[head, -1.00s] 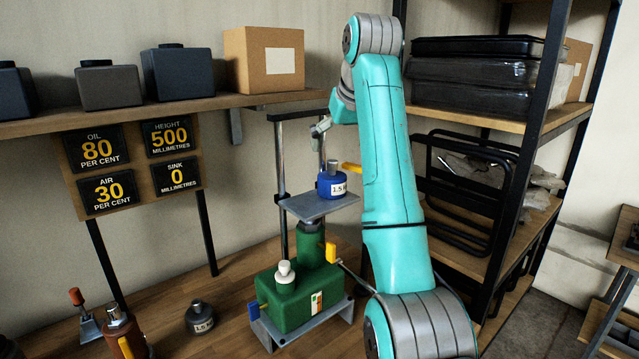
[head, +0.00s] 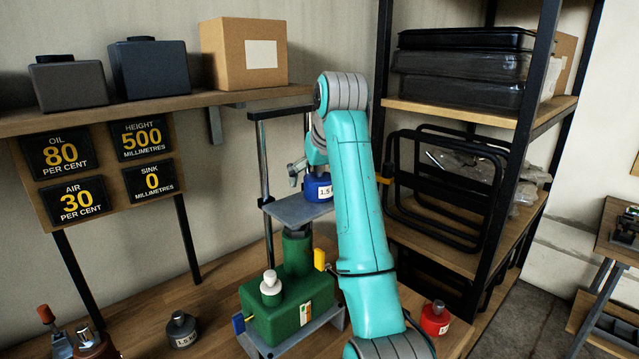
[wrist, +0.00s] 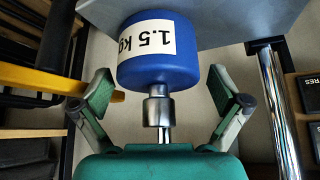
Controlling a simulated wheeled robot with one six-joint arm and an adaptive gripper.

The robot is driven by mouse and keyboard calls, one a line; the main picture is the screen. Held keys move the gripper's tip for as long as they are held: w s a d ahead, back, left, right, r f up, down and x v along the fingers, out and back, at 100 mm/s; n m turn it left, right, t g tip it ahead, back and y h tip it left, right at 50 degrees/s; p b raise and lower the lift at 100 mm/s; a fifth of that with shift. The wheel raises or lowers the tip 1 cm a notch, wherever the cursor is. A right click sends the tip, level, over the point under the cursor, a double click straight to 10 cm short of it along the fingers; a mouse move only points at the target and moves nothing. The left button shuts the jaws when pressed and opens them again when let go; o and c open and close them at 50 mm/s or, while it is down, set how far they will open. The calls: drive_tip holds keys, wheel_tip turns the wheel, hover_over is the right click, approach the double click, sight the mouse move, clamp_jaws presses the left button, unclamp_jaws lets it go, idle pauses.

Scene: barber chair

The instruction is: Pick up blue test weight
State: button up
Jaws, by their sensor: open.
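The blue test weight (head: 318,189), labelled 1.5 kg, stands on the grey platform (head: 285,212) above the green jack body (head: 300,315). In the head view my arm hides its right side. In the wrist view the blue weight (wrist: 155,50) is large at top centre, its metal neck and knob pointing toward my gripper's palm. My gripper (wrist: 160,92) is open, with one finger on each side of the weight. Gaps show between both fingers and the weight. In the head view one finger of my gripper (head: 299,170) shows beside the weight's top.
A chrome post (wrist: 278,110) stands to the right in the wrist view, and a yellow bar (wrist: 45,80) lies to the left. A dark weight (head: 181,330) and a red weight (head: 435,318) stand on the wooden bench. A shelf rack (head: 510,170) is at right.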

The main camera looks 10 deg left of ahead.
drive_tip(key=c, duration=1.7)
drive_tip(key=shift+r, duration=0.1)
clamp_jaws()
drive_tip(key=shift+r, duration=0.15)
